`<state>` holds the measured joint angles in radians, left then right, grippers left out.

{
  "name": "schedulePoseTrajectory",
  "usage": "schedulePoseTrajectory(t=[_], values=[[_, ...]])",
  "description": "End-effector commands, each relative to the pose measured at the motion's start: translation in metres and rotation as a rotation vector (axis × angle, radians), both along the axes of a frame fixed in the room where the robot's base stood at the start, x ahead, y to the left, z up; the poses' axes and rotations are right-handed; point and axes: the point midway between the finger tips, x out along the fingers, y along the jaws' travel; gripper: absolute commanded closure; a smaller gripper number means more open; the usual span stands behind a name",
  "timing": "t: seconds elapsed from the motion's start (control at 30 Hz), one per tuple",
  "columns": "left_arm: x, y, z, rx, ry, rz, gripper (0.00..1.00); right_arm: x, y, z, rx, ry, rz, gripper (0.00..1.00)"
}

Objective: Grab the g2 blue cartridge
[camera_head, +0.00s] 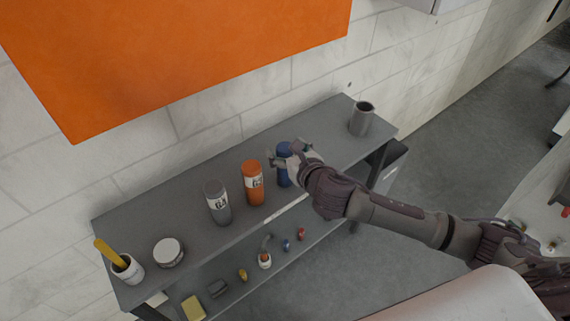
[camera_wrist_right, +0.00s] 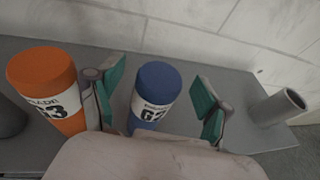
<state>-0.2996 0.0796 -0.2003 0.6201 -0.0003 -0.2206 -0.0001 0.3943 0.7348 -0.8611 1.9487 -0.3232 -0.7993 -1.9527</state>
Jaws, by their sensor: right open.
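The blue cartridge (camera_head: 283,176) stands upright on the grey shelf, partly hidden behind my right gripper (camera_head: 289,158) in the head view. In the right wrist view the blue cartridge (camera_wrist_right: 154,97) shows its white G2 label and stands between the two green-padded fingers. My right gripper (camera_wrist_right: 157,100) is open, with a visible gap on each side of the cartridge. The left finger is close to the orange cartridge (camera_wrist_right: 45,88), labelled G3. My left gripper is not in view.
The grey shelf (camera_head: 325,144) stands against a white brick wall. The orange cartridge and a grey cartridge (camera_head: 216,202) stand left of the blue one. A grey cup (camera_head: 361,119) stands at the right end. A round tin (camera_head: 168,252) and a white cup (camera_head: 128,269) are at the left.

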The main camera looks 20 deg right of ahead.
Motion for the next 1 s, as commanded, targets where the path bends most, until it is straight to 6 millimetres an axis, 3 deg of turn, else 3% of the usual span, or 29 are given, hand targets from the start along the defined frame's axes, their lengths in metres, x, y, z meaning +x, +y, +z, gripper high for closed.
schedulePoseTrajectory(t=[0.3, 0.77, 1.0], values=[[0.0002, -0.0003, 0.0000, 0.000, 0.000, 0.000, 0.24, 0.0079, 0.0011, -0.0028, 0.000, 0.000, 0.000, 0.22], [0.0003, -0.0003, 0.0000, 0.000, -0.001, 0.001, 0.24, 0.0074, 0.0009, -0.0029, 0.000, 0.001, 0.000, 0.97], [0.0003, -0.0003, 0.0000, 0.000, -0.001, 0.001, 0.24, 0.0077, 0.0011, -0.0020, 0.000, -0.001, 0.000, 1.00]])
